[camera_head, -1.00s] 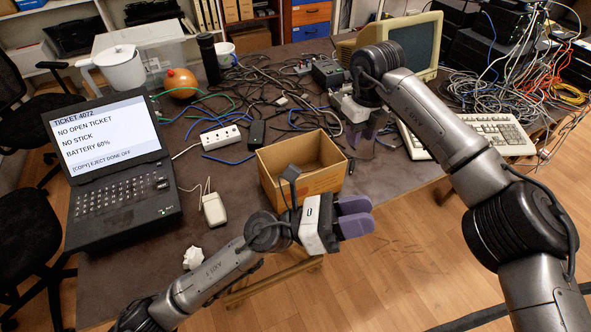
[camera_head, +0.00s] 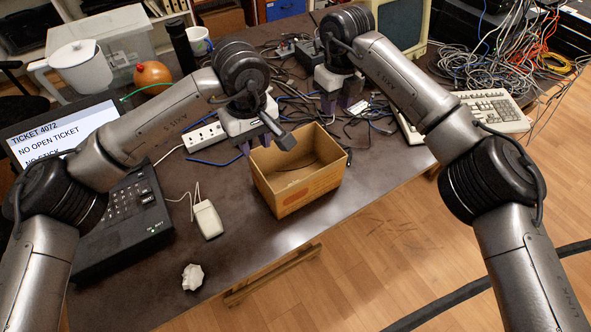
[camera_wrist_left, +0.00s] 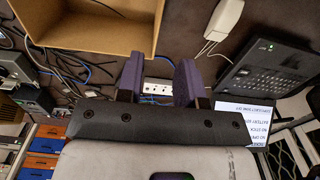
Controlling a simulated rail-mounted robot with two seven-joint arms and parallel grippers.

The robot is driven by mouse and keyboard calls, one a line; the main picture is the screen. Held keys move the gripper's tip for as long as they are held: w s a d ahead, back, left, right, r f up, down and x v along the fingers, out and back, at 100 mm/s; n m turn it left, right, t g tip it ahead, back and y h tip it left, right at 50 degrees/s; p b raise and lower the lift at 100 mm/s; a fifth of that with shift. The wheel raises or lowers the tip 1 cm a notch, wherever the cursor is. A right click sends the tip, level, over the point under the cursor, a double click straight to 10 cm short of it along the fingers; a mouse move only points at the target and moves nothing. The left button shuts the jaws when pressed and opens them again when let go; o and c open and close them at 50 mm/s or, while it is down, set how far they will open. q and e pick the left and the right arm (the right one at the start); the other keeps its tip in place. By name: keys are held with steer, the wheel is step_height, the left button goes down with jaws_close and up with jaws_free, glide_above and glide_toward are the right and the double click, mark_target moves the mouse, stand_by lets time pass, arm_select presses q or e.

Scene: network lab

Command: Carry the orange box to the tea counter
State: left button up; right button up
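My right gripper (camera_head: 340,104) is behind the box's back right side, fingers pointing down and apart, apparently empty. I cannot make out a tea counter.
A laptop (camera_head: 140,215) is on the left, with a white mouse-like device (camera_head: 207,220) and crumpled paper (camera_head: 193,277) beside it. A power strip (camera_head: 204,138) and loose cables lie behind the box. A keyboard (camera_head: 490,112) is at right. Wooden floor lies in front.

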mark_target(331, 138)
steer(key=shift+f, duration=0.1)
